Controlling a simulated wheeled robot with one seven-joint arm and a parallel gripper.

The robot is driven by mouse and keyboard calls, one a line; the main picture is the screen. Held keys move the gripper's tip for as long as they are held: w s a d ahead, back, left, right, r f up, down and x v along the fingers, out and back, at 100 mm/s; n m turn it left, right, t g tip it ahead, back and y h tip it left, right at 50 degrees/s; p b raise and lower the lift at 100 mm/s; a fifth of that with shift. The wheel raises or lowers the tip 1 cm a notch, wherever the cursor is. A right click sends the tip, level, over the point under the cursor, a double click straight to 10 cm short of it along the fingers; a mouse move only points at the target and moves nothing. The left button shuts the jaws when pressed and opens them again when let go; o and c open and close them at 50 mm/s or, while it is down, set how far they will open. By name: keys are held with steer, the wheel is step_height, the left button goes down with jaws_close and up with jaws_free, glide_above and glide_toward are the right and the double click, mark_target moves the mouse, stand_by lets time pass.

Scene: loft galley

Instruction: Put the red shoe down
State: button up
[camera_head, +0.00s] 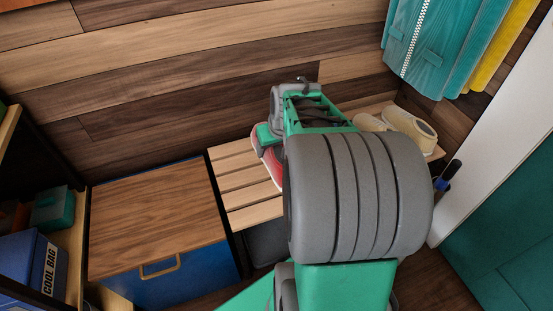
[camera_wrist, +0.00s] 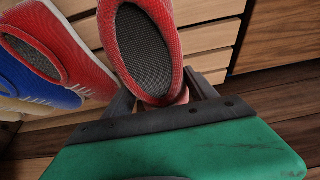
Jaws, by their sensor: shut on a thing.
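A red shoe (camera_wrist: 166,12) with a dark grey inside is in the middle of the wrist view, over the slatted wooden bench (camera_wrist: 214,45). My gripper (camera_wrist: 163,97) is shut on its near end. I cannot tell whether the shoe touches the slats. A second red shoe (camera_wrist: 82,67) lies to its left, with a blue shoe (camera_wrist: 32,82) beyond it. In the head view a red shoe (camera_head: 268,158) shows beside my arm at the bench (camera_head: 238,180); which of the two it is, I cannot tell. My arm hides much of the bench there.
Cream shoes (camera_head: 408,127) stand at the bench's right end. A blue cabinet (camera_head: 185,281) with a wooden top is left of the bench. Teal jackets (camera_head: 435,50) hang at upper right. Left slats look bare. A shelf with a blue cool bag (camera_head: 28,262) is far left.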

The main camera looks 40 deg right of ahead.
steer(key=f, duration=0.1)
steer(key=w+d+f+b, duration=0.1)
steer(key=w+d+f, duration=0.1)
steer(key=f, duration=0.1)
steer(key=shift+w, duration=0.25)
steer(key=shift+s+b+x, duration=0.15)
steer(key=shift+b+x, duration=0.35)
steer(key=shift+x, duration=0.4)
steer(key=shift+s+b+x, duration=0.2)
steer(key=shift+b+x, duration=0.25)
steer(key=shift+x, duration=0.45)
steer(key=shift+d+f, duration=0.1)
steer(key=shift+f, duration=0.1)
steer(key=shift+f, duration=0.15)
steer(key=o, duration=1.6)
steer(key=shift+o, duration=0.2)
